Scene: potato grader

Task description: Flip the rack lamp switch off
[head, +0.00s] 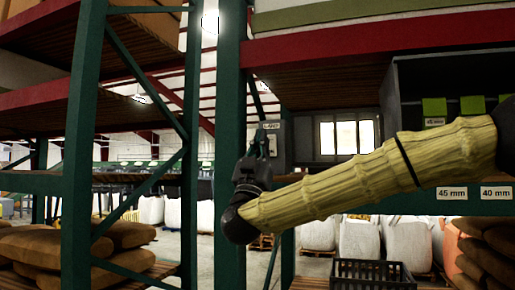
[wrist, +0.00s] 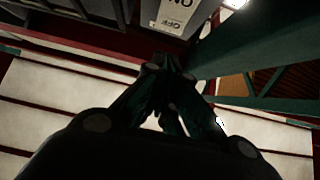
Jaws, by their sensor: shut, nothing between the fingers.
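The rack lamp switch box (head: 282,150) is a grey box with a small "LAMP" label, beside the green rack post in the head view. In the wrist view its pale plate (wrist: 172,17) shows at the top, with ON and OFF lettering upside down. The switch lever itself cannot be made out in either view. My gripper (head: 262,138) is in front of the box's left part in the head view. In the wrist view my gripper (wrist: 168,66) has its fingertips together and empty, just below the plate's OFF end. Whether they touch it cannot be told.
A green rack post (head: 230,100) stands just left of my gripper. A red beam (head: 380,45) runs overhead. A shelf with green tags and size labels (head: 451,194) is at right. A black crate (head: 372,272) and white sacks (head: 360,240) stand below my arm.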

